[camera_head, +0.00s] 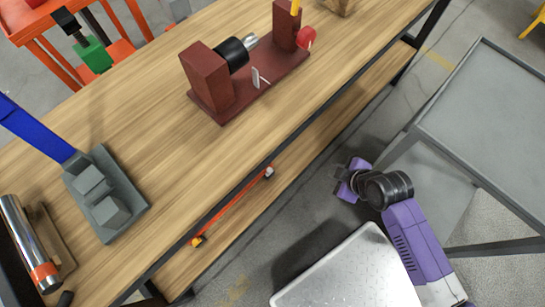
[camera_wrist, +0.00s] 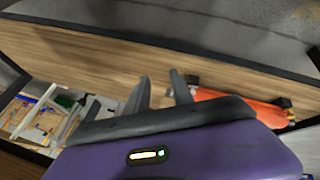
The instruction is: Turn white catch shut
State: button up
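A small white catch (camera_head: 258,78) stands up from the near side of a dark red fixture (camera_head: 218,86) on the wooden workbench. The fixture has two upright blocks, a black and silver cylinder (camera_head: 236,52) between them, and a red knob (camera_head: 306,38) at its far end. My gripper (camera_head: 346,182) is beyond the bench's front edge, low and well apart from the catch. In the wrist view my gripper (camera_wrist: 160,78) shows two dark fingers spread apart with nothing between them. The catch is not visible in the wrist view.
The wooden bench (camera_head: 150,110) has a lower shelf carrying an orange-red tool (camera_head: 232,207), also in the wrist view (camera_wrist: 235,105). A grey block fixture with a blue handle (camera_head: 40,132) stands at left. A grey table (camera_head: 490,120) is at right, close to my arm.

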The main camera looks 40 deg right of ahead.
jog(key=w+f+n+g+y+b, duration=0.1)
jog(key=w+f+n+g+b, duration=0.1)
jog(key=w+f+b, duration=0.3)
jog(key=n+g+y+b, duration=0.2)
jog(key=n+y+b, duration=0.1)
jog(key=b, duration=0.1)
send_near(270, 170)
notch_tip(270, 170, down, 5)
jog(key=shift+w+a+f+m+b, duration=0.3)
jog(key=shift+w+a+f+b, duration=0.3)
jog(key=shift+a+f+b, duration=0.15)
jog(key=shift+w+a+f, duration=0.2)
jog(key=shift+a+f, duration=0.1)
jog(key=shift+f, duration=0.2)
grip_shut()
